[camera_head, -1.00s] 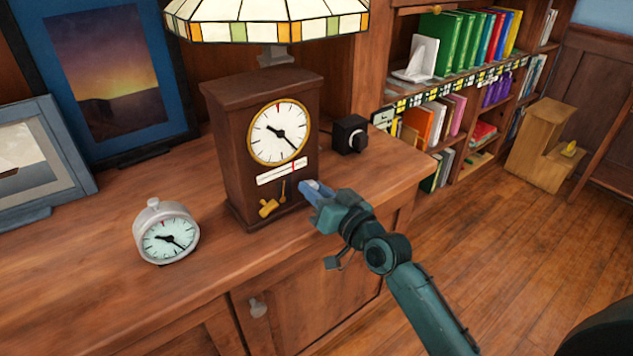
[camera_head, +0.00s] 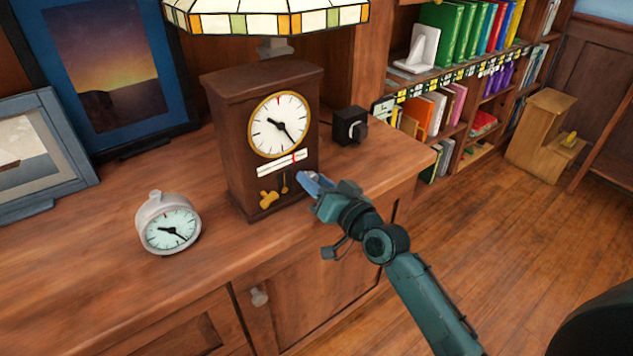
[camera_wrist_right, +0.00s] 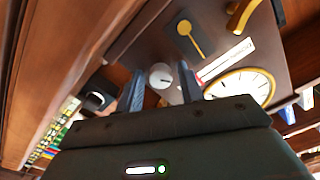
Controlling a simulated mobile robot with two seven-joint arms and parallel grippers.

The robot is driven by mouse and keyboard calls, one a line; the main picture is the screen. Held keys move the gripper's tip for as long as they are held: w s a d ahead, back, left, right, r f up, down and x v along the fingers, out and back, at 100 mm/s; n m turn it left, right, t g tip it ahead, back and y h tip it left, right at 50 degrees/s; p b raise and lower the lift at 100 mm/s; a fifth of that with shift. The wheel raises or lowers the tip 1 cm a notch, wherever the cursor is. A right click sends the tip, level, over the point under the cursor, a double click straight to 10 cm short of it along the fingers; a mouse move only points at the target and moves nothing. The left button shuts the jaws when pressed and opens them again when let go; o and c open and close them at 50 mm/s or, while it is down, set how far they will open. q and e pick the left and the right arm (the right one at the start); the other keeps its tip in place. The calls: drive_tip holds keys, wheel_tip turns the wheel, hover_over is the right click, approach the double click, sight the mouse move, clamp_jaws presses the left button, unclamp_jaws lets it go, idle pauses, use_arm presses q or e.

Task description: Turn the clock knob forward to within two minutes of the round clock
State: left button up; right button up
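The wooden clock (camera_head: 228,140) stands on the cabinet top, its white dial (camera_head: 279,124) facing front. Its short hand points upper left and its long hand lower right. The round clock (camera_head: 168,222) is small and grey, at the left, with its long hand also toward lower right. My right gripper (camera_head: 310,182) is by the wooden clock's lower right side. In the wrist view, a round pale knob (camera_wrist_right: 160,75) shows between the two parted fingers (camera_wrist_right: 162,88), with gaps either side. Whether they reach around it is unclear. My left gripper is out of view.
A black box with a dial (camera_head: 350,127) stands right of the wooden clock. Framed pictures (camera_head: 110,70) lean at the left. A bookcase (camera_head: 440,78) is at the right. The cabinet top's front is clear.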

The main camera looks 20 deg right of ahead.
drive_tip(key=shift+o, duration=0.8)
use_arm(q)
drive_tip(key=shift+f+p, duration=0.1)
drive_tip(key=shift+p, duration=0.2)
use_arm(e)
drive_tip(key=v, duration=1.3)
drive_tip(key=s+a+f+n+g+h, duration=0.1)
drive_tip(key=s+a+f+n+g, duration=0.15)
drive_tip(key=s, duration=0.45)
drive_tip(key=s+a+f+n+g+h, duration=0.1)
drive_tip(key=s+a+f, duration=0.25)
drive_tip(key=s, duration=0.25)
use_arm(q)
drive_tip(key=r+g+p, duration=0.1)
drive_tip(key=p, duration=0.4)
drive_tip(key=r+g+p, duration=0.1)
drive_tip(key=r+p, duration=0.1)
drive_tip(key=p, duration=0.4)
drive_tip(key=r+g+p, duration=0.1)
drive_tip(key=p, duration=0.4)
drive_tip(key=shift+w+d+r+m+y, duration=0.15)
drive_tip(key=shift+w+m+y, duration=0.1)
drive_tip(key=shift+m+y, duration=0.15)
use_arm(e)
drive_tip(key=r+g, duration=0.1)
drive_tip(key=r+n+g, duration=0.1)
drive_tip(key=r+g, duration=0.1)
drive_tip(key=shift+s+a+r+n+h, duration=0.15)
drive_tip(key=shift+s+r+n+h, duration=0.15)
drive_tip(key=shift+h, duration=0.1)
